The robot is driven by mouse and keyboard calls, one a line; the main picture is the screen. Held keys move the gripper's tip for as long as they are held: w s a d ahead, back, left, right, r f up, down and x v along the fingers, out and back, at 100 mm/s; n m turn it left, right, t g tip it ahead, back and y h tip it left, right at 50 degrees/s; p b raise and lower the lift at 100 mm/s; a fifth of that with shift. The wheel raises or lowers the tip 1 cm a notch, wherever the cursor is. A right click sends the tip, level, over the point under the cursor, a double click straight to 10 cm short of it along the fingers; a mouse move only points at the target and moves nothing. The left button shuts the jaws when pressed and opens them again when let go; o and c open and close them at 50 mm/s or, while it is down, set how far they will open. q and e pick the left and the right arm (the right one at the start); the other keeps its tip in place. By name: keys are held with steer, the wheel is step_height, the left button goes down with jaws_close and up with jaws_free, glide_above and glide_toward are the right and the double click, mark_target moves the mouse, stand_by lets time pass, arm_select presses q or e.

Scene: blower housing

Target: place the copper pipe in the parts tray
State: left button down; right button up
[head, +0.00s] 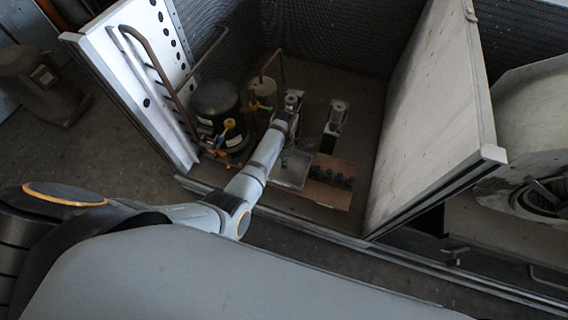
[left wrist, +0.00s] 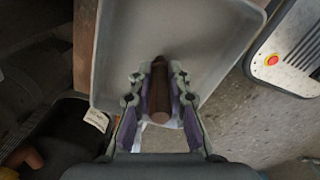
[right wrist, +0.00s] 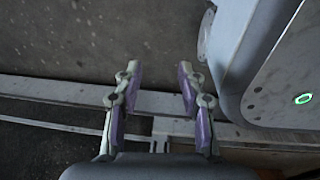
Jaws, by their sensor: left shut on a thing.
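The copper pipe (left wrist: 159,92) is a short brown rod between the fingers of my left gripper (left wrist: 157,85), which is shut on it. In the left wrist view the pipe shows in front of the grey parts tray (left wrist: 122,50); I cannot tell whether it touches the tray. In the head view the shallow parts tray (head: 293,170) lies inside the housing, right of my left forearm. My left gripper (head: 291,103) reaches in there, and the pipe is not clear in that view. My right gripper (right wrist: 161,82) is open and empty.
A black compressor (head: 216,105) with copper lines stands left of my left arm. A brown board (head: 327,194) with several dark parts lies right of the tray. A grey fitting (head: 335,122) stands behind it. A tilted pale panel (head: 432,120) bounds the right side.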

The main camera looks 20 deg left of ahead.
arm_select(q)
steer(key=shift+r, duration=0.2)
steer(key=shift+f, duration=0.1)
steer(key=c, duration=1.7)
jaws_free()
steer(key=shift+f, duration=0.1)
steer(key=shift+c, duration=0.2)
steer(key=o, duration=0.4)
steer(key=shift+o, duration=0.2)
